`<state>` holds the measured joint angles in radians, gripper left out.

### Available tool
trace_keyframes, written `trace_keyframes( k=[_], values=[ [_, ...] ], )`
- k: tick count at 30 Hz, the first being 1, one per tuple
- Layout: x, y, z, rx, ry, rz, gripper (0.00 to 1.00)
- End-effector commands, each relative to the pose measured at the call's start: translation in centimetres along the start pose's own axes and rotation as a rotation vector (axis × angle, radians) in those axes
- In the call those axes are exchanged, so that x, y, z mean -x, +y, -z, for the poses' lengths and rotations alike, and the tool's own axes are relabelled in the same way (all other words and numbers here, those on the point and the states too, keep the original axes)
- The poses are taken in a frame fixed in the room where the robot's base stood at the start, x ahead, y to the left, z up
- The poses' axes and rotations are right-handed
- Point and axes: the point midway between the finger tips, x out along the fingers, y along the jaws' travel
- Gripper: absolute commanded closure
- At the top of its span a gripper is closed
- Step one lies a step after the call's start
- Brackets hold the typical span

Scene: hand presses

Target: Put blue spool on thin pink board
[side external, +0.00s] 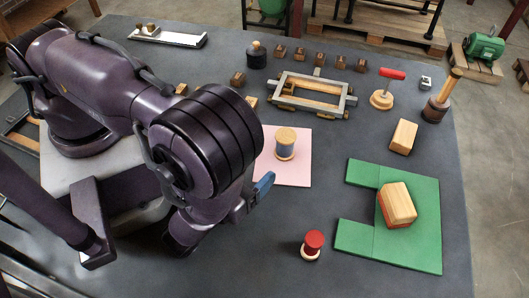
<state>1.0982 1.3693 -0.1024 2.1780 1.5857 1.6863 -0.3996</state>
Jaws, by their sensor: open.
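The blue spool (285,146) has a blue middle and pale wooden ends. It stands upright on the thin pink board (300,173), with the board's left part hidden behind my arm. My gripper (260,190) is beside the board's front left edge, apart from the spool. It is open, with one blue finger showing and the rest mostly hidden by my wrist. I see nothing held in it.
A red spool (312,245) stands at the front. A green notched board (415,243) at right carries a wooden-topped block (398,203). A metal frame (312,93), a red-handled stamp (388,88) and several small blocks stand behind. Bare grey tabletop (365,285) lies in front.

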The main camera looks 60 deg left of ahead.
Motion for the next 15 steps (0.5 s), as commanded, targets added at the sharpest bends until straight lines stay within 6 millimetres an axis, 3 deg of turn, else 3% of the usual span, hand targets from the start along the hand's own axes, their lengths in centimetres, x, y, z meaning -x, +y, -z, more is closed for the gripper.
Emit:
trace_keyframes(
  k=[8, 11, 15],
  values=[
    [0.3, 0.0, -0.7, 0.02, -0.002, -0.039, 0.27],
    [-0.9, 0.2, -2.8, 0.076, -0.004, -0.156, 0.27],
    [-3.4, 1.9, -7.6, 0.225, 0.005, -0.452, 0.27]
  ],
)
